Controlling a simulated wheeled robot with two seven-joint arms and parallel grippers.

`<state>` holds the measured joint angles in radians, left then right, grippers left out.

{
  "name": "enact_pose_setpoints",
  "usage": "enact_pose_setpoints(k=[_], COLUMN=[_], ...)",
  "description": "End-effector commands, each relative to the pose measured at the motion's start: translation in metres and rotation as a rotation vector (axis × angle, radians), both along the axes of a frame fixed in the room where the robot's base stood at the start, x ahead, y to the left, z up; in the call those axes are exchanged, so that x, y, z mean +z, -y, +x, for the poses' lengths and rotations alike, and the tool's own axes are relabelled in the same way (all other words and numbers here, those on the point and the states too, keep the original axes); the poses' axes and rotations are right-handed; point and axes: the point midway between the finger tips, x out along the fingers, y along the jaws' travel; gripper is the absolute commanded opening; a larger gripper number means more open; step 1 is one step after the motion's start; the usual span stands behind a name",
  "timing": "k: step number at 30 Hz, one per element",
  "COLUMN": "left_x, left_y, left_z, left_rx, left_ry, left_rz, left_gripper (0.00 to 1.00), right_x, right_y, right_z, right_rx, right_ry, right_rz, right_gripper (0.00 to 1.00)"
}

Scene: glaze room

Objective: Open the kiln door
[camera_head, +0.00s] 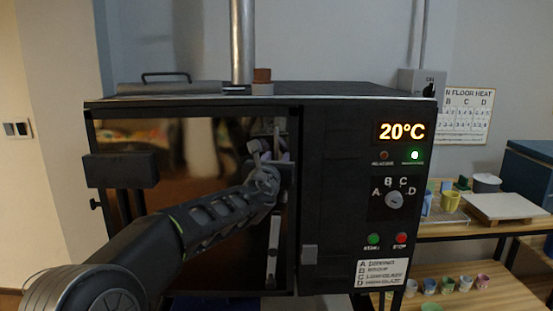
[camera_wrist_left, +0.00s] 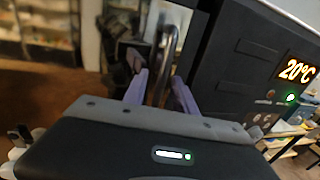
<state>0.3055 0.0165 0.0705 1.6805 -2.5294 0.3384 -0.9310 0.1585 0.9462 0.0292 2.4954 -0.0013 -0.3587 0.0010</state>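The kiln (camera_head: 335,170) is a large black box with a control panel on its right side. Its door (camera_head: 195,145), a dark reflective panel, fills the left part of the front and looks closed. An upright metal handle (camera_head: 272,250) runs along the door's right edge, partly hidden by my gripper. My left gripper (camera_head: 268,150) is at the handle's upper part. In the left wrist view the handle bar (camera_wrist_left: 167,50) stands between the two purple fingers (camera_wrist_left: 160,88), which are apart with a gap around it. My right gripper is not in view.
The display (camera_head: 402,131) reads 20°C, with a green light lit below it. A dial (camera_head: 394,200) and green and red buttons sit on the panel. Shelves (camera_head: 470,228) with cups and a pale slab stand at right. A metal pipe (camera_head: 242,40) rises behind the kiln top.

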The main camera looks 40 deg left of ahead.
Motion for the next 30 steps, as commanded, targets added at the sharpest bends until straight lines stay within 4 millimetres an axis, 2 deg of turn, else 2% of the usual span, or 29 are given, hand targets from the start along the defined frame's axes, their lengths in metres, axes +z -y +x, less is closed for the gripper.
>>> enact_pose_setpoints(k=[3, 15, 30], left_x=[-0.0002, -0.0002, -0.0003], left_y=[0.0001, 0.0002, 0.0003], left_z=[-0.0002, -0.0004, -0.0003], left_rx=[0.000, 0.000, 0.000], left_ry=[0.000, 0.000, 0.000], left_rz=[0.000, 0.000, 0.000], left_gripper=[0.31, 0.00, 0.00], right_x=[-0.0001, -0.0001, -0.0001], right_y=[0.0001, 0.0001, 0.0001], right_z=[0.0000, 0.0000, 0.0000], right_rx=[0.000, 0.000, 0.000], right_ry=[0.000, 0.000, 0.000], right_rz=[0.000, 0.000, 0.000], right_gripper=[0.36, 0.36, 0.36])
